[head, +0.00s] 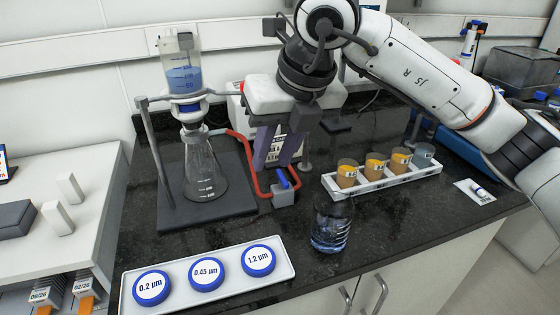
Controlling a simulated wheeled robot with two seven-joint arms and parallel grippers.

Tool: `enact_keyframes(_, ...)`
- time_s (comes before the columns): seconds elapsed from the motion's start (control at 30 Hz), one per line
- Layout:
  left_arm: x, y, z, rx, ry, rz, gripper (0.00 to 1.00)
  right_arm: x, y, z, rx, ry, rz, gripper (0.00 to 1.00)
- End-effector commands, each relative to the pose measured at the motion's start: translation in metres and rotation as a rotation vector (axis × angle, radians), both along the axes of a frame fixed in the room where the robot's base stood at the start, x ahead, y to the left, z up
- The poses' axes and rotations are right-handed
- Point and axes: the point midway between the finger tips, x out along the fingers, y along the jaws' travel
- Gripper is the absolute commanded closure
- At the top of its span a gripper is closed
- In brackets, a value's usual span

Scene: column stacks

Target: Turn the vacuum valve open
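The vacuum valve is a small grey block (284,196) with a blue handle (283,179) on the black bench, joined to a red hose (243,154). The handle is tilted, its upper end to the left. My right gripper (275,162) comes in from above, fingers pointing down. Its two fingers stand apart with nothing seen between them, just above and behind the handle in the picture. I cannot tell if a finger touches the handle. The red hose runs toward the filter flask (205,172), under a funnel holding blue liquid (184,80). My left gripper is not in view.
A white rack (358,189) of sample cups stands right of the valve. A glass with clear liquid (331,228) is in front. A white tray (216,288) with three blue-rimmed filter discs lies at the front left. A metal stand (155,160) holds the funnel.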

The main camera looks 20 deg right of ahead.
Motion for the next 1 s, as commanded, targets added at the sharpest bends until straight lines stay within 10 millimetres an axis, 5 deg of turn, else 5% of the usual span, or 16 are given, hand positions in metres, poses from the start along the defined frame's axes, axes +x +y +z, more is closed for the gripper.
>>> enact_keyframes(0.1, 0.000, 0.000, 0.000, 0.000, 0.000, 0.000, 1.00, 0.008, -0.031, 0.012, -0.090, -0.025, -0.090, 0.72)
enact_keyframes(0.2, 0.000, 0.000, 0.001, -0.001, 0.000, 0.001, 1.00, 0.011, -0.038, 0.009, -0.110, -0.027, -0.112, 0.72)
enact_keyframes(0.7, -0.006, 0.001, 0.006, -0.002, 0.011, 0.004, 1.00, 0.042, -0.035, -0.067, -0.107, -0.025, -0.106, 0.72)
enact_keyframes(1.0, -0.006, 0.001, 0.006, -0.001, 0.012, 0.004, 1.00, 0.047, -0.035, -0.080, -0.107, -0.028, -0.104, 0.72)
